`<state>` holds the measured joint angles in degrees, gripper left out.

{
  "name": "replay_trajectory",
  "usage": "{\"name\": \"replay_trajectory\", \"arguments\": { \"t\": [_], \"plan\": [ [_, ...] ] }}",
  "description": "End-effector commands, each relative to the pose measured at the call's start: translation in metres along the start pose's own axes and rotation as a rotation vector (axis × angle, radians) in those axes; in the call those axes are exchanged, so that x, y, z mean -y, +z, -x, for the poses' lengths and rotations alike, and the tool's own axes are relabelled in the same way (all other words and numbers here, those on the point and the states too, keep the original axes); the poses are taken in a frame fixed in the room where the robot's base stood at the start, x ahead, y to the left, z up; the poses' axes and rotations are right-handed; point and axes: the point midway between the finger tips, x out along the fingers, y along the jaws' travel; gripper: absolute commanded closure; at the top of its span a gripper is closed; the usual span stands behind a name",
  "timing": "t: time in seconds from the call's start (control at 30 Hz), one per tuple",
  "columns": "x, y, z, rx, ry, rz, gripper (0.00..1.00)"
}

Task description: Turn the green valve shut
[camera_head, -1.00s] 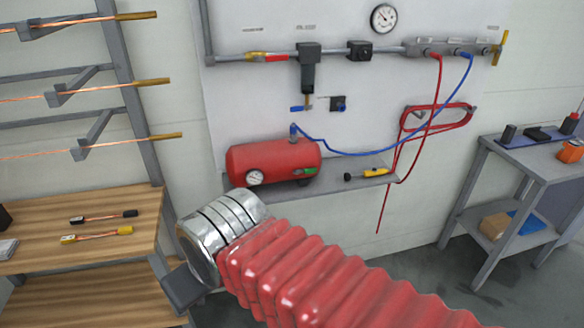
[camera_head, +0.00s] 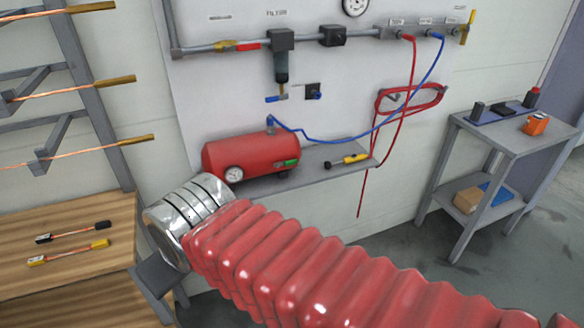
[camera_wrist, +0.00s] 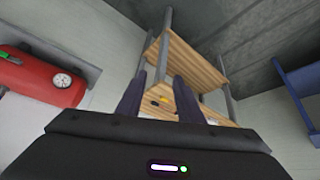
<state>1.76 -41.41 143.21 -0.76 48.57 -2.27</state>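A small green part (camera_head: 291,162) sits low on the right front of the red tank (camera_head: 243,154) in the head view. It is too small to tell whether it is a valve or a label, or how it is turned. A bit of green (camera_wrist: 4,56) also shows on the tank (camera_wrist: 32,78) at the left edge of the wrist view. No other green valve is clear. My gripper (camera_wrist: 158,98) has its two dark fingers apart with nothing held between them.
The tank stands on a grey wall shelf (camera_head: 318,168) with a yellow-handled tool (camera_head: 349,160). Above run a pipe with a yellow handle (camera_head: 468,27) and blue and red hoses. A wooden bench (camera_head: 70,215) stands left, a grey table (camera_head: 500,140) right. Floor shows between them.

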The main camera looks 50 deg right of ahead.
Motion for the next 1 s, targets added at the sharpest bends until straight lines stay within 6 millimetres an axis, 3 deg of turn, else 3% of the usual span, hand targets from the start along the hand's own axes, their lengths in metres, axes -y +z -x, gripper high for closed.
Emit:
{"name": "replay_trajectory", "arguments": {
  "t": [0.17,0.5,0.77,1.0],
  "plan": [
    [-0.045,-0.025,-0.027,-0.055,0.091,0.056,0.66],
    [-0.16,-0.07,-0.082,-0.172,0.325,0.295,0.66],
    [-0.241,-0.075,-0.114,-0.225,0.475,0.499,0.66],
    [-0.306,-0.06,-0.135,-0.259,0.608,0.689,0.66]
  ]
}}
